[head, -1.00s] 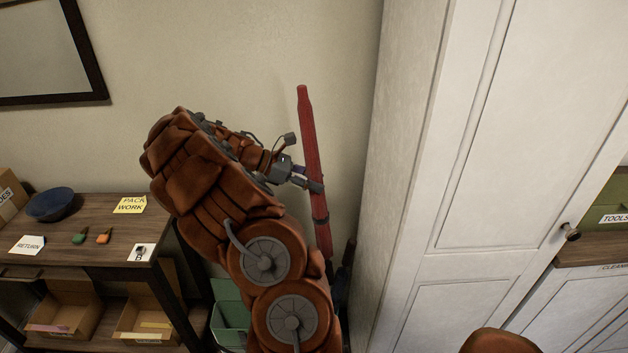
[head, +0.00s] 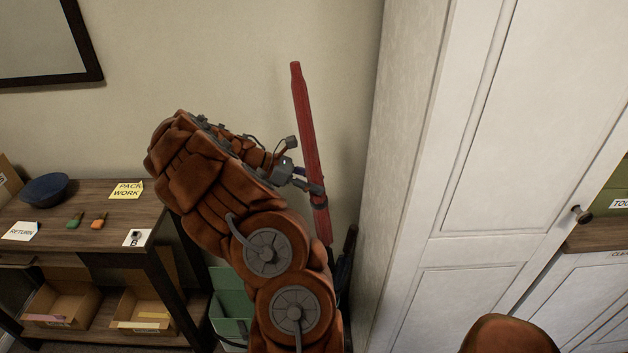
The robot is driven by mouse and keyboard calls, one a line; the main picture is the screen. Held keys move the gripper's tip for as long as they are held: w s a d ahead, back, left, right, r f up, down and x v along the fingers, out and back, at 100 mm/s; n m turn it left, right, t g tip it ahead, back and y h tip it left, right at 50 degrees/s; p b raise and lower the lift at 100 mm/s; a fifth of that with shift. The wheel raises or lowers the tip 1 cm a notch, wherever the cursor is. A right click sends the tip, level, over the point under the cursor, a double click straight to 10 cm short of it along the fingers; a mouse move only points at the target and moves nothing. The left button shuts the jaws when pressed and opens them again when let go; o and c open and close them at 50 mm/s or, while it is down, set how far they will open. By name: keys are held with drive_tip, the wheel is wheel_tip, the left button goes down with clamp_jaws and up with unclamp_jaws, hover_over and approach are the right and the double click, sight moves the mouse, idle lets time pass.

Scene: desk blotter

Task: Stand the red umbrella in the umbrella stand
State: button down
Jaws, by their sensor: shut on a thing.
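The red umbrella (head: 305,120) is held nearly upright, its top tilted slightly left, in front of the wall beside the tall white cabinet. My gripper (head: 318,192) is shut on its lower part. No umbrella stand can be made out for certain.
A wooden table (head: 95,238) on the left bears a blue bowl (head: 45,188), small tools and labels, with cardboard boxes (head: 62,305) below. A green bin (head: 230,300) sits beside my arm. The white cabinet (head: 400,200) closes off the right side.

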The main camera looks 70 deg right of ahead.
wheel_tip(320, 180, down, 20)
drive_tip(key=b, duration=0.7)
drive_tip(key=shift+a, duration=0.2)
idle(1.4)
drive_tip(key=c, duration=1)
unclamp_jaws()
drive_tip(key=shift+d, duration=0.1)
drive_tip(key=shift+o, duration=1.1)
drive_tip(key=shift+s, duration=0.1)
drive_tip(key=shift+o, duration=1.3)
drive_tip(key=shift+r, duration=0.2)
drive_tip(key=v, duration=1.2)
drive_tip(key=shift+d, duration=0.2)
drive_tip(key=shift+r, duration=0.1)
